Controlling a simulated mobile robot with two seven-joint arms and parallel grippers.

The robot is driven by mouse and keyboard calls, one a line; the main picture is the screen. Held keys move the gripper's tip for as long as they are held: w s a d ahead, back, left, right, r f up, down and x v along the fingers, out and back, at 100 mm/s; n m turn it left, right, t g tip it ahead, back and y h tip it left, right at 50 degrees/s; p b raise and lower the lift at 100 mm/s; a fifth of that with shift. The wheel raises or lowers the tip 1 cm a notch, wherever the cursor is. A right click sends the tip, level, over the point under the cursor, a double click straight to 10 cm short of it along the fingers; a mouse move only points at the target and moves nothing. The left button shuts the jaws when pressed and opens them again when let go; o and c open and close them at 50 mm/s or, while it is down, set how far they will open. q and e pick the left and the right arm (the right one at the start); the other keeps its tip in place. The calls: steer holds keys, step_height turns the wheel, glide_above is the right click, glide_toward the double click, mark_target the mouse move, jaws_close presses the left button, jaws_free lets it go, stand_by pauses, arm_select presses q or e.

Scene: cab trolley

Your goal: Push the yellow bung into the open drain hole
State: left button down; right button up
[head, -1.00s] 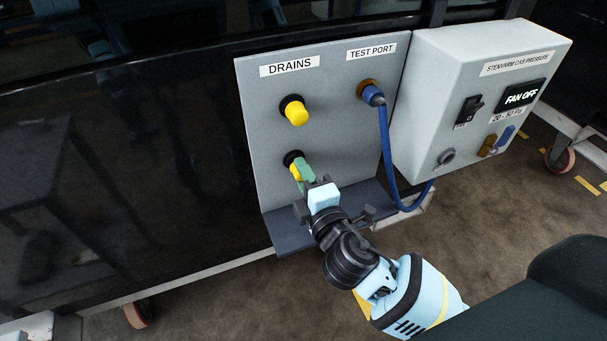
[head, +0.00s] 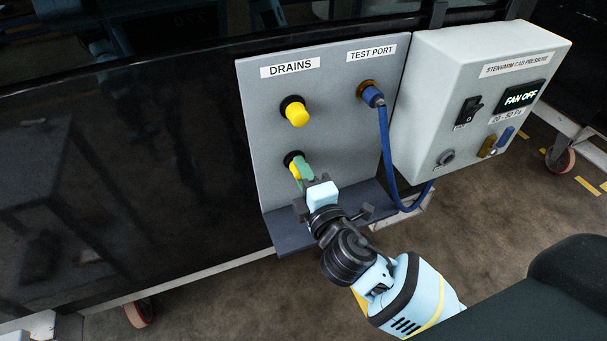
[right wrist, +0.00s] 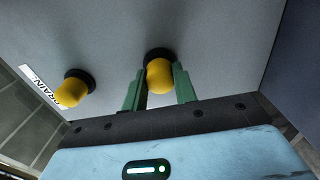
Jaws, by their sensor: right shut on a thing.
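A yellow bung (head: 295,171) is at the lower drain hole (head: 291,157), a black-rimmed hole in the grey panel. My right gripper (head: 301,171) is shut on this bung, with its green fingers on either side. In the right wrist view the held bung (right wrist: 160,77) lies between the green fingers, its far end against the black ring (right wrist: 158,55). How deep it sits in the hole is hidden. Another yellow bung (head: 297,115) sits in the upper drain hole, and it also shows in the right wrist view (right wrist: 72,93). My left gripper is not in view.
The grey panel (head: 335,140) has a dark ledge (head: 290,238) along its bottom, just below my right gripper. A blue hose (head: 386,150) runs from the test port to the right. The control box (head: 430,110) reading FAN OFF stands at the right.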

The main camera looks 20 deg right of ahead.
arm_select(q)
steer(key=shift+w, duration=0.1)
arm_select(e)
steer(key=shift+w, duration=0.15)
steer(key=o, duration=1)
steer(key=shift+c, duration=0.2)
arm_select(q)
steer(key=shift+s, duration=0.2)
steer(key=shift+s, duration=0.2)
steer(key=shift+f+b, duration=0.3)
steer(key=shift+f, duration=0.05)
arm_select(e)
steer(key=s, duration=0.7)
steer(key=shift+s+d, duration=0.1)
steer(key=shift+s, duration=0.3)
steer(key=shift+o, duration=0.6)
